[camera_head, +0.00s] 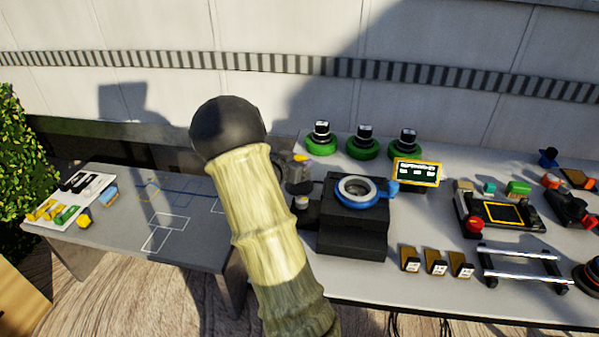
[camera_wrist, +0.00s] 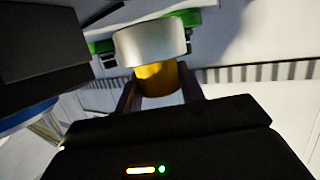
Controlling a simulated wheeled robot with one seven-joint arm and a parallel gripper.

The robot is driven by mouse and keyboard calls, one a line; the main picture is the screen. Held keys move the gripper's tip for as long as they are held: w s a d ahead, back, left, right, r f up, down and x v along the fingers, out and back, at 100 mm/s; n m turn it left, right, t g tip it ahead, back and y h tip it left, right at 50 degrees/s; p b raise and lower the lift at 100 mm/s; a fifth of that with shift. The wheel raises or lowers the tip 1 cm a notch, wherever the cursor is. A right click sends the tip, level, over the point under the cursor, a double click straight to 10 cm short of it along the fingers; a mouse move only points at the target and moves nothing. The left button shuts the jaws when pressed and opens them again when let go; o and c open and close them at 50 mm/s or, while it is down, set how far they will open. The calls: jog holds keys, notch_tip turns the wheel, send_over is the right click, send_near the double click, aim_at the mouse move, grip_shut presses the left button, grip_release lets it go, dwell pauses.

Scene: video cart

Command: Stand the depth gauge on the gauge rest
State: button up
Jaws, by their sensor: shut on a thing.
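My gripper (camera_head: 300,178) is beside the left end of the big black block, partly hidden behind my arm. In the wrist view, my gripper (camera_wrist: 160,90) is shut on a yellow cylinder with a wide silver end, which looks like the depth gauge (camera_wrist: 152,48). Its silver end (camera_head: 301,203) shows below the gripper in the head view, pointing down. A low black block (camera_head: 304,217) lies just below it; I cannot tell whether they touch, or whether this block is the gauge rest. The big black block (camera_head: 352,240) carries a blue-and-white ring (camera_head: 357,191).
Several green-based black knobs (camera_head: 363,149) stand behind. A small yellow-framed display (camera_head: 417,171) is right of the ring. Yellow-black blocks (camera_head: 436,262) and a silver-railed frame (camera_head: 520,266) stand at the front. A lower grey table (camera_head: 120,232) is at the left.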

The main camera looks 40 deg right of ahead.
jog(key=shift+f+b, duration=0.3)
jog(key=shift+f, duration=1.55)
jog(key=shift+f, duration=0.1)
jog(key=o, duration=1.1)
jog(key=v, duration=1.2)
jog(key=shift+p, duration=0.4)
